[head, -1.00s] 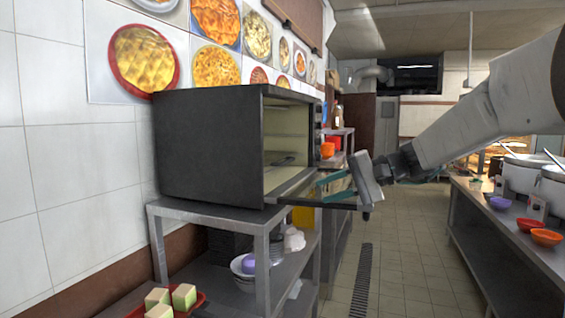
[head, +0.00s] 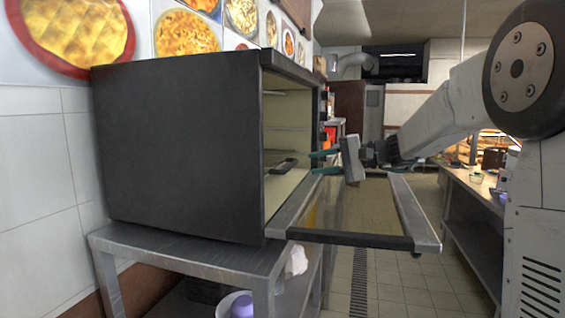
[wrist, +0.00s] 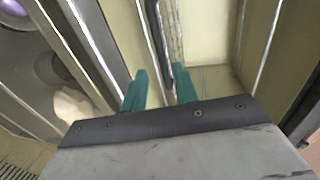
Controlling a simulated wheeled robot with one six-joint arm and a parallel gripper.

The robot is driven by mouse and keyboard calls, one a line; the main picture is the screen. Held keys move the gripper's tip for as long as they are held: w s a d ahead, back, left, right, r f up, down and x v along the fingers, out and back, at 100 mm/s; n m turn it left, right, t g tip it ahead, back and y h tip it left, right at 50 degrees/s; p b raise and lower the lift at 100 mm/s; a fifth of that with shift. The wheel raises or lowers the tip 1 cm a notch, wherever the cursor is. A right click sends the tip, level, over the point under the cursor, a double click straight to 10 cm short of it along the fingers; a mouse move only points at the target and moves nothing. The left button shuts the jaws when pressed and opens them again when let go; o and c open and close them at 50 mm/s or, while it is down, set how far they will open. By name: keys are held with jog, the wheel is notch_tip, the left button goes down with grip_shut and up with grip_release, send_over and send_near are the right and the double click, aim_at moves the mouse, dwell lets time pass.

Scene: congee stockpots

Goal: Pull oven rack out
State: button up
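The dark oven (head: 180,150) stands with its front open and its door (head: 350,239) lowered flat toward the aisle. Inside the pale cavity, a rack (head: 285,166) with a dark front piece lies low down. Another rack level shows faintly above it. My gripper (head: 313,163) is above the lowered door, at the oven mouth, with its teal fingers pointing inward. The fingers are apart. In the wrist view, my gripper (wrist: 159,72) points at the cavity, and a dark bar and a metal strip run inward between the finger lines. I cannot tell whether the fingers touch the rack.
The oven rests on a metal table (head: 190,255) against the tiled wall. A purple bowl (head: 242,305) and a white cloth (head: 296,262) sit below. A counter (head: 470,200) stands at the right, with open floor (head: 400,280) between.

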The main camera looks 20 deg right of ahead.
aim_at(291, 163)
jog(key=x, duration=0.8)
jog(key=shift+w+a, duration=0.1)
jog(key=shift+w, duration=0.25)
jog(key=shift+s, duration=0.1)
grip_shut()
